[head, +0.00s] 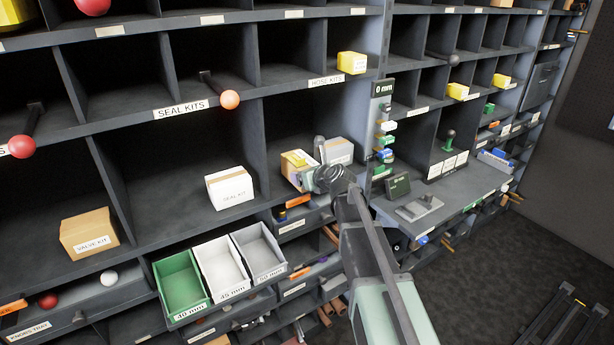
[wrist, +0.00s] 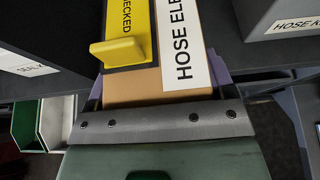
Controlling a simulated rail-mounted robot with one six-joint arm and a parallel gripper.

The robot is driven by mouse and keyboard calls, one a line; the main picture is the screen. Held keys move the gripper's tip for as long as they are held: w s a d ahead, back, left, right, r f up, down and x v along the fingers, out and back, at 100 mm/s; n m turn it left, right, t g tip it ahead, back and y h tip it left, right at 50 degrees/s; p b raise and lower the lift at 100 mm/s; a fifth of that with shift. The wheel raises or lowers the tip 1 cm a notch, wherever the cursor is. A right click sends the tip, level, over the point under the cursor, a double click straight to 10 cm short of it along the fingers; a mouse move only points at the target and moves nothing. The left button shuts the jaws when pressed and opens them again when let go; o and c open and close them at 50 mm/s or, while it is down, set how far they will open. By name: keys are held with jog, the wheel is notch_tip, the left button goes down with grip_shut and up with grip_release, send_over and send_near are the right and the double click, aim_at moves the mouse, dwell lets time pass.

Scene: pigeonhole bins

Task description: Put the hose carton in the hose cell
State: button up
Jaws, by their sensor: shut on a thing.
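The held carton (head: 296,162) is brown with a yellow patch on top. In the wrist view the carton (wrist: 160,88) shows a white label starting "HOSE ELB" and a yellow "CHECKED" piece with a raised tab. My gripper (head: 311,175) is shut on this carton, with a purple finger on each side of it in the wrist view. The carton is at the front left of the large cell under the "HOSE KITS" label (head: 326,80). I cannot tell whether it touches the cell floor. A greyish carton (head: 339,150) stands to its right; its label begins "HOSE K" in the wrist view (wrist: 297,24).
A white seal kit carton (head: 230,187) stands in the cell to the left, beyond a divider. A valve kit carton (head: 89,233) is further left. Green, white and grey bins (head: 180,284) jut out below. A tool panel (head: 381,130) borders the hose cell on the right.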

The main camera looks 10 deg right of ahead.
jog(key=x, duration=0.2)
jog(key=b+x, duration=0.1)
jog(key=x, duration=0.2)
jog(key=r+b+x, duration=0.1)
jog(key=x, duration=0.1)
jog(key=shift+w+a+f, duration=0.1)
jog(key=shift+w+a, duration=0.15)
jog(key=shift+w, duration=0.3)
jog(key=shift+f+b, duration=0.4)
jog(key=shift+f, duration=0.05)
jog(key=o, duration=1.1)
jog(key=shift+r, duration=0.1)
jog(key=shift+o, duration=1.2)
jog(key=shift+s, duration=0.15)
